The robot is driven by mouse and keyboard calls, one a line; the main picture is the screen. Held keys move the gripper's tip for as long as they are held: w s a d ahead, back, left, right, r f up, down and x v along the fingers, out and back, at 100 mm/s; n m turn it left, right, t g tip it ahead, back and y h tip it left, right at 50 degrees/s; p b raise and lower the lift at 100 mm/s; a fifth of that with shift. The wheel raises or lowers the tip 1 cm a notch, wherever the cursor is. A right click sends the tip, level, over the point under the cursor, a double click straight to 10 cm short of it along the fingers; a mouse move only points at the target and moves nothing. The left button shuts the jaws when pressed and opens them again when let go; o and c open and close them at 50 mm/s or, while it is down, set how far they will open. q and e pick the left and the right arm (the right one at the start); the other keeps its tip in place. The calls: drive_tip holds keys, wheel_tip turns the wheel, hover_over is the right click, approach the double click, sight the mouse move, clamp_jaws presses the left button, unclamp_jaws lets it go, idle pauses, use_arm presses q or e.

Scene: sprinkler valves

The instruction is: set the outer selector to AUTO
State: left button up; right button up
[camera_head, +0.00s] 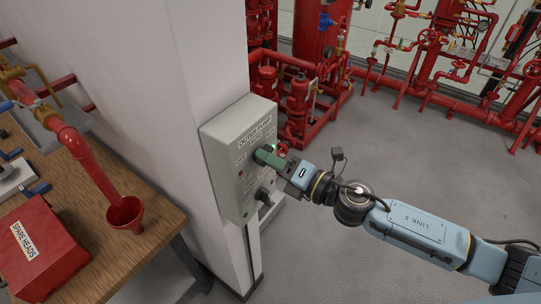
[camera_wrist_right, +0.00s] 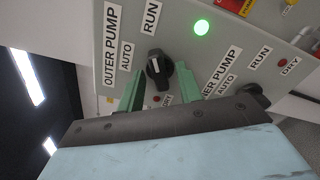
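The grey pump control box (camera_head: 222,150) is fixed to the white column, with the OUTER PUMP label at its top. My right gripper (camera_head: 264,157) is at the upper, outer selector, hiding it in the head view. In the right wrist view the black outer selector knob (camera_wrist_right: 158,66) sits between the green fingers of this gripper (camera_wrist_right: 160,92), with gaps showing on both sides. The knob's grip runs roughly along the picture's vertical, not straight at the AUTO label (camera_wrist_right: 126,56); which end points is unclear. The RUN label (camera_wrist_right: 151,17) is above it. My left gripper is out of view.
The lower, inner pump selector (camera_head: 263,195) is close below; it also shows in the wrist view (camera_wrist_right: 251,95). A green lamp (camera_wrist_right: 201,27) is lit. A wooden bench (camera_head: 100,255) with a red SPARE HEADS box (camera_head: 40,245) stands left. Red pipework (camera_head: 300,100) stands behind. Floor at right is clear.

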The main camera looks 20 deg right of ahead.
drive_tip(key=shift+c, duration=0.3)
clamp_jaws()
drive_tip(key=n, duration=0.3)
drive_tip(key=shift+n, duration=0.4)
